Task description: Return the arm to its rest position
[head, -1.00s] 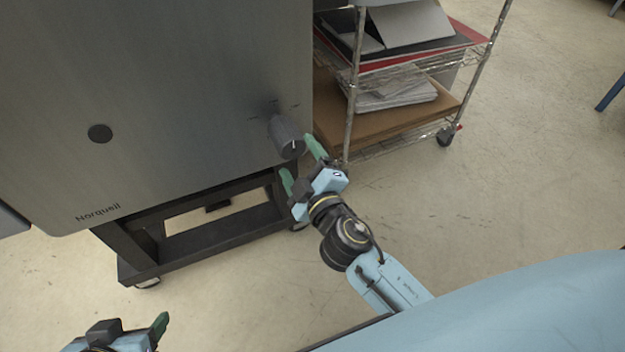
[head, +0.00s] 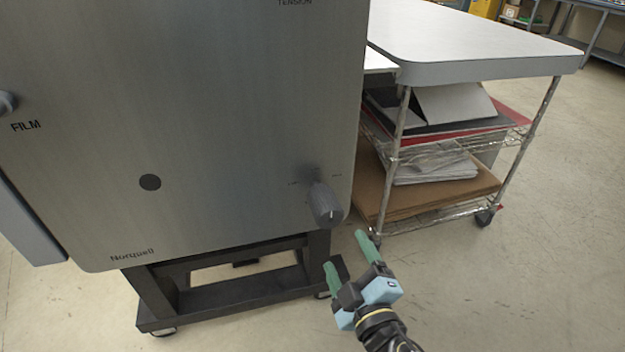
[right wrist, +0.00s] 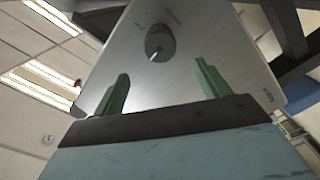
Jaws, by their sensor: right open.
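My right gripper (head: 347,256) is open and empty, with its two green fingers apart. In the head view it is just below and right of the dark knob (head: 326,204) on the grey machine panel (head: 200,120). In the right wrist view the knob (right wrist: 160,42) shows beyond and between the green fingertips (right wrist: 163,80), with no finger touching it. My right arm reaches in from the bottom of the head view. My left gripper is in neither current view.
The machine stands on a black wheeled frame (head: 225,305). A wire cart with a white top (head: 470,45) and shelves of paper and board (head: 430,185) stands to its right. The floor (head: 530,270) at the right front is clear.

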